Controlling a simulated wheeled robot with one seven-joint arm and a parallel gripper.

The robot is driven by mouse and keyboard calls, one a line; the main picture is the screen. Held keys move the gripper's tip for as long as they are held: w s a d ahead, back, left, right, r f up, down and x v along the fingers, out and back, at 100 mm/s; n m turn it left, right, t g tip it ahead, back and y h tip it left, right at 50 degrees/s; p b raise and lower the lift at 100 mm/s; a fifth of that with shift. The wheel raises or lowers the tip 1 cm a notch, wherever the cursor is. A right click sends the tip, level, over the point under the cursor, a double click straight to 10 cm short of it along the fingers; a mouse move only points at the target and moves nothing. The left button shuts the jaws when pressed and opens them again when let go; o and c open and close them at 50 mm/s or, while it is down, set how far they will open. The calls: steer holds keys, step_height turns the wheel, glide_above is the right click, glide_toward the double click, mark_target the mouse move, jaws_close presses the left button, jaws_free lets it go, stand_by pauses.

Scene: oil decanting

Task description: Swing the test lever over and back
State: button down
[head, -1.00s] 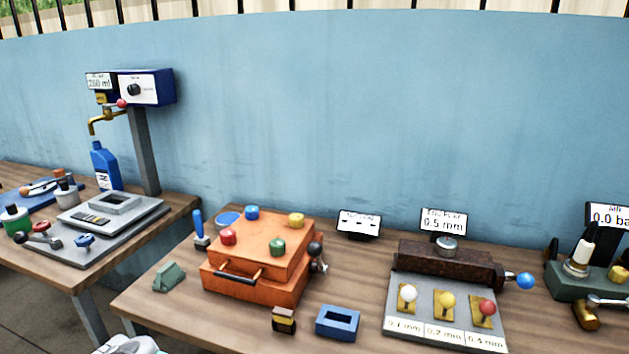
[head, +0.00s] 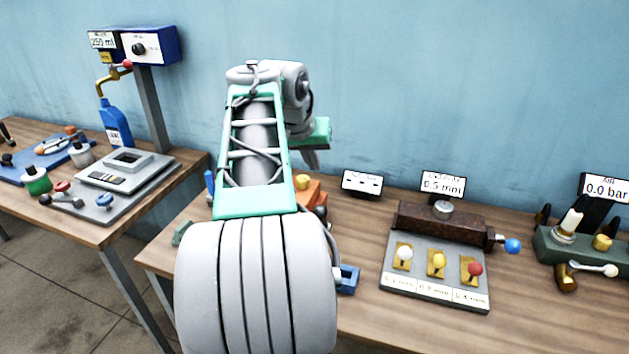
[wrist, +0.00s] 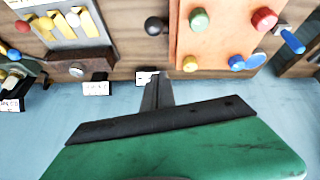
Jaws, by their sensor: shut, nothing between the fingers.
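A lever with a black ball knob (wrist: 155,26) stands beside an orange box (wrist: 185,45) in the wrist view. It is the likeliest test lever, but I can read no label on it. In the head view my arm hides most of the orange box (head: 312,190), and the lever is hard to make out. My gripper (head: 312,160) is above and behind the box in the head view, pointing down. In the wrist view its dark fingers (wrist: 157,90) are together and empty, apart from the knob.
A small sign (head: 362,183) stands behind the box, close to the fingers in the wrist view. A plate with white, yellow and red knobs (head: 437,262) is to the right. A blue block (head: 348,279) sits in front. The oil dispenser (head: 148,46) is at left.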

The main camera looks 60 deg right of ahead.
steer(key=f, duration=0.3)
steer(key=d+f, duration=0.1)
steer(key=f, duration=0.6)
steer(key=shift+s+d+p, duration=0.3)
steer(key=shift+s+d, duration=0.05)
steer(key=shift+d, duration=0.05)
steer(key=shift+f, duration=0.3)
steer(key=shift+a, duration=0.1)
